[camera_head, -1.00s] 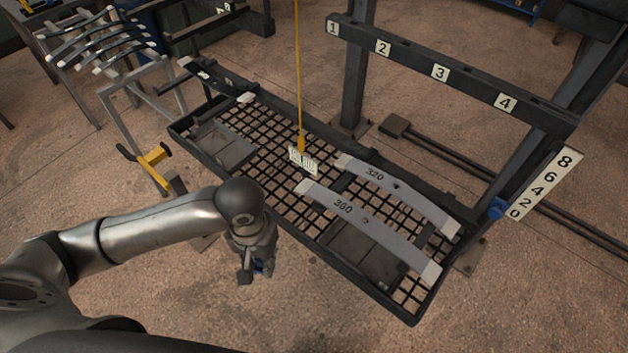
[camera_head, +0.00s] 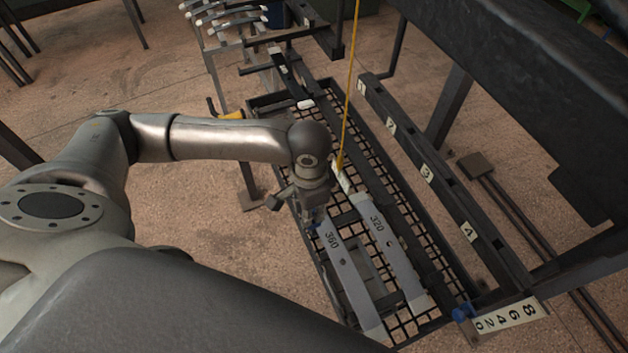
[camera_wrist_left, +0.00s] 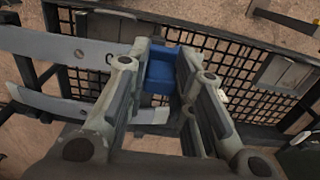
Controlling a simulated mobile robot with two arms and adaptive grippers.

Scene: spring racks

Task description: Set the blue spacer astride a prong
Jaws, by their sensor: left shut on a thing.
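My left gripper (camera_head: 313,212) hangs over the near long edge of the mesh tray, close to the end of the grey leaf marked 360. In the left wrist view it is shut on the blue spacer (camera_wrist_left: 160,72), a small blue block between the two fingers (camera_wrist_left: 160,90). In the head view the spacer is mostly hidden by the gripper. I cannot tell for certain which part is the prong; a dark rail with labels 1 to 4 (camera_head: 402,143) runs beyond the tray. My right gripper is not in view.
The mesh tray (camera_head: 398,182) holds leaf 360 (camera_head: 347,275) and leaf 320 (camera_head: 398,255). A yellow cord (camera_head: 349,85) hangs over it. A blue knob (camera_head: 463,313) sits beside a number scale (camera_head: 512,315). A rack of curved leaves (camera_head: 228,22) stands at the back.

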